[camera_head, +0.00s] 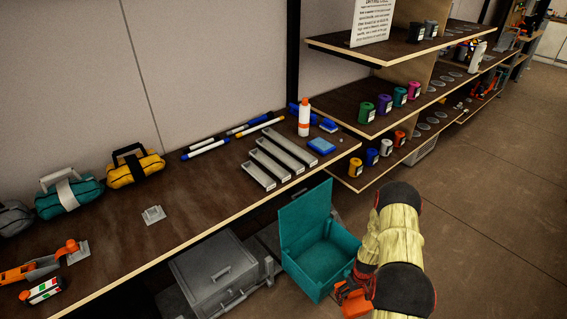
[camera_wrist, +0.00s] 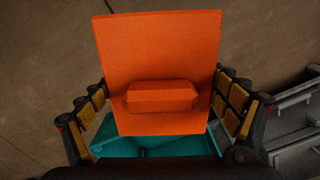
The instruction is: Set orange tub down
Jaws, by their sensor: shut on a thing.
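The orange tub (camera_wrist: 165,50) fills the middle of the wrist view. It shows a flat orange face with a raised block-shaped grip across it. My gripper (camera_wrist: 163,102) has its fingers on either side of the tub and is shut on it. In the head view the tub (camera_head: 355,301) shows only in part at the bottom, beside my gripper (camera_head: 363,282); my arm hides the rest. The open teal box (camera_head: 316,284) stands just left of it, and part of that box (camera_wrist: 150,146) shows below the tub in the wrist view.
A grey case (camera_head: 216,270) stands left of the teal box, under the long workbench (camera_head: 150,245). The bench holds bags, grey trays and a white-and-orange bottle (camera_head: 304,117). Shelves (camera_head: 350,110) with coloured cups rise behind. The floor (camera_head: 490,200) at right is clear.

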